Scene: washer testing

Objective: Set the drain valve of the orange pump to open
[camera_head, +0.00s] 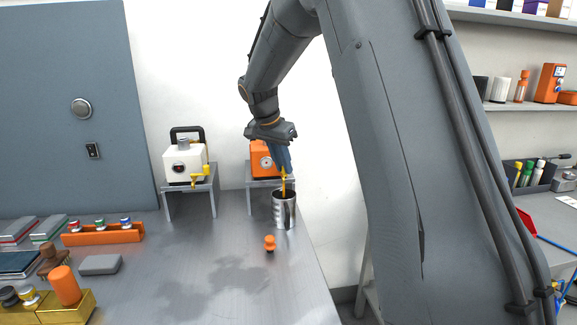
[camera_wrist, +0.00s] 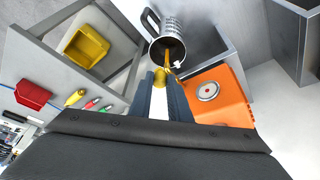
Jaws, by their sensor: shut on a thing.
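The orange pump (camera_head: 262,160) sits on a grey metal stand at the table's back right. It also shows in the wrist view (camera_wrist: 222,98), with a round gauge on its face. My gripper (camera_head: 285,168) is beside the pump's right side, pointing down and hiding part of it. In the wrist view my gripper (camera_wrist: 165,80) is shut on the yellow drain valve handle (camera_wrist: 162,77); its fingers partly hide the handle. A thin yellow strand (camera_head: 284,186) reaches from the valve into a metal cup (camera_head: 285,213) below. I cannot tell whether it is liquid or a spout.
A white pump (camera_head: 183,162) with a yellow valve stands on another stand to the left. A small orange knob-shaped piece (camera_head: 269,243) stands before the cup. An orange rack (camera_head: 100,235) and a grey block (camera_head: 100,264) are at left. The middle of the table is clear.

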